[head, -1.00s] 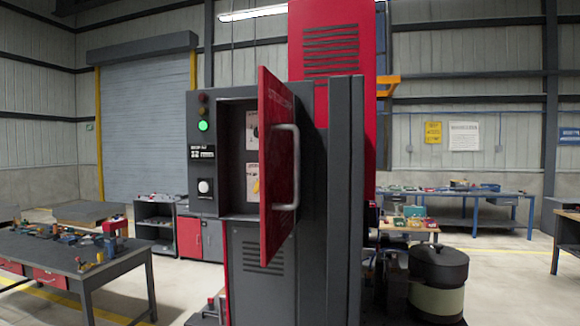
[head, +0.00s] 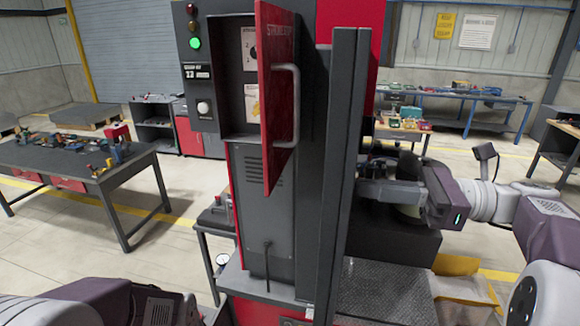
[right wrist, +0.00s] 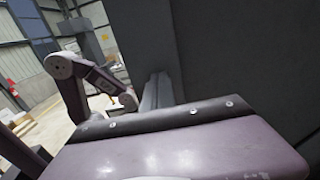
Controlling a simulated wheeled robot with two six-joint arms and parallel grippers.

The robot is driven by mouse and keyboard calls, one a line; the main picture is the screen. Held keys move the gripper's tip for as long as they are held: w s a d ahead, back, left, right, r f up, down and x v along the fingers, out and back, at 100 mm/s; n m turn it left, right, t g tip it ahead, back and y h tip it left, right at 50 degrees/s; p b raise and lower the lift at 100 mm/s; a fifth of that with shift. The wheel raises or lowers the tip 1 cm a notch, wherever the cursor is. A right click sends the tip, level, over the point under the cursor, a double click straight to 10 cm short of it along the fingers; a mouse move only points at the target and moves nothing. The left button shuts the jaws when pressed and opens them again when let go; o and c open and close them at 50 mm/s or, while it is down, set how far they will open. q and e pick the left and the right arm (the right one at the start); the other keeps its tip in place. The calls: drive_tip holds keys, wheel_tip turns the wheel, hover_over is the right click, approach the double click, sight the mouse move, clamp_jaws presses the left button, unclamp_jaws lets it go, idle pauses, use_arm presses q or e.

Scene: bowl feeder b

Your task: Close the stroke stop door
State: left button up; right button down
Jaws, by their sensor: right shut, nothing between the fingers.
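The stroke stop door (head: 279,95) is a red panel with a long grey bar handle (head: 290,108). It stands swung open on the front of the dark grey machine cabinet (head: 265,215), its face turned to the right. Behind it the recess (head: 232,75) with pale labels is exposed. My right gripper (head: 366,190) is shut and empty, to the right of the cabinet's dark column and lower than the handle, apart from the door. In the right wrist view its fingers (right wrist: 156,92) show small before a dark grey surface. Only part of my left arm shows at lower left; its gripper is out of view.
A tall dark column (head: 345,160) stands between the door and my right gripper. A workbench (head: 75,165) with tools is at the left. A small side table (head: 215,220) stands beside the cabinet. A patterned metal plate (head: 385,290) lies low at the right.

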sight(270, 179)
drive_tip(key=p+x, duration=0.4)
drive_tip(key=x, duration=1)
drive_tip(key=shift+w+f+p, duration=0.1)
drive_tip(key=shift+p, duration=0.2)
drive_tip(key=shift+w+a+f, duration=0.1)
drive_tip(key=shift+w+a, duration=0.05)
drive_tip(key=shift+a, duration=0.15)
drive_tip(key=shift+a, duration=0.1)
